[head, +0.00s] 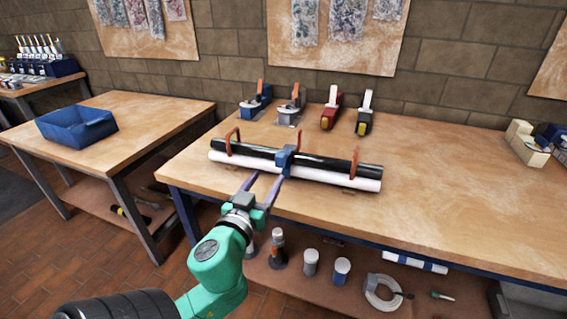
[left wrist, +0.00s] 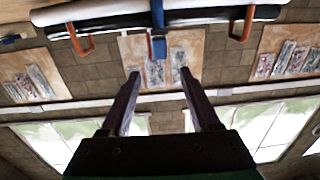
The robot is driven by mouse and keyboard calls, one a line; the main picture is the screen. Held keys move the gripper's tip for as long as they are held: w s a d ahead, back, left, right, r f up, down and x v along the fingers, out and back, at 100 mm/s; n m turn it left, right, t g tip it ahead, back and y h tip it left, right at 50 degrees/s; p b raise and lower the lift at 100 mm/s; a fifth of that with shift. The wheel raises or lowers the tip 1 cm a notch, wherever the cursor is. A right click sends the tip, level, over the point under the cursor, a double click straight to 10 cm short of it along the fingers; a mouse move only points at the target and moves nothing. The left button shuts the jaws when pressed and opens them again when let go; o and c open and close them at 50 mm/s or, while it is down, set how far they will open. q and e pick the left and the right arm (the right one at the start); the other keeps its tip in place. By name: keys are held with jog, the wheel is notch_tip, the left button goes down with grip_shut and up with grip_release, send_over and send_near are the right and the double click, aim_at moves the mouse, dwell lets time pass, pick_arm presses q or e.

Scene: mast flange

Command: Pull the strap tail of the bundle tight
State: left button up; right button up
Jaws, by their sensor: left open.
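The bundle of a black tube (head: 323,162) and a white tube (head: 335,177) lies across the front of the workbench, between orange brackets. A blue strap (head: 285,158) wraps its middle. My left gripper (head: 264,177) is open, its two purple-grey fingers reaching up toward the strap from the bench's front side. In the left wrist view, the blue strap tail (left wrist: 158,46) hangs off the bundle, in line with the gap between the open fingertips (left wrist: 159,74). The tail looks just past the fingertips, and nothing is held. My right gripper is not in view.
Several clamp-like tools, one of them red (head: 330,116), stand behind the bundle. The right of the workbench (head: 440,170) is mostly clear, with cream blocks (head: 527,145) at its far end. A blue bin (head: 76,124) sits on the left table. A lower shelf holds jars and a cable coil (head: 382,293).

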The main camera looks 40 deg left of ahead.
aim_at(282, 153)
pick_arm(q)
jog(key=x, duration=1.4)
jog(key=shift+w+r+p, duration=0.15)
jog(key=shift+r+p, duration=0.1)
jog(key=shift+p, duration=0.2)
grip_shut()
dwell(0.4)
